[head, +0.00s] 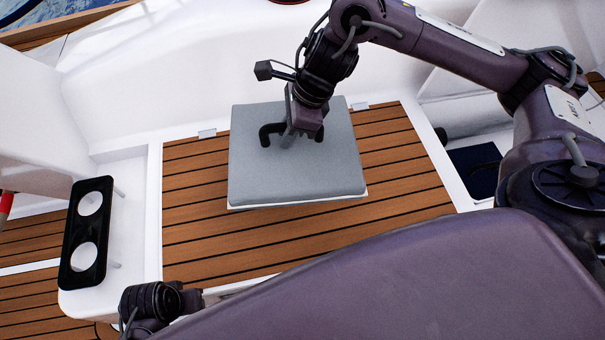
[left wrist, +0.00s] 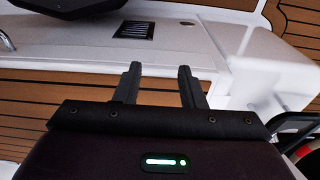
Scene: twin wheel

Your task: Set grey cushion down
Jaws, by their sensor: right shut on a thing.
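The grey cushion (head: 255,180) is a square pad with a pale underside, over the slatted wooden bench seat (head: 420,190) in the head view. It looks about level; I cannot tell whether it touches the slats. My right gripper (head: 290,137) is over the cushion's upper middle, shut on the cushion's dark handle (head: 268,134). The gripper hides the middle of that handle. My left gripper shows in the left wrist view (left wrist: 157,85), its two fingers apart with nothing between them. In the head view part of my left arm is at the bottom left.
A black holder with two round openings (head: 75,240) stands on the white ledge left of the bench. White walls rise behind the bench. A dark blue recess (head: 475,170) lies to the right. Bare slats show left, right and in front of the cushion.

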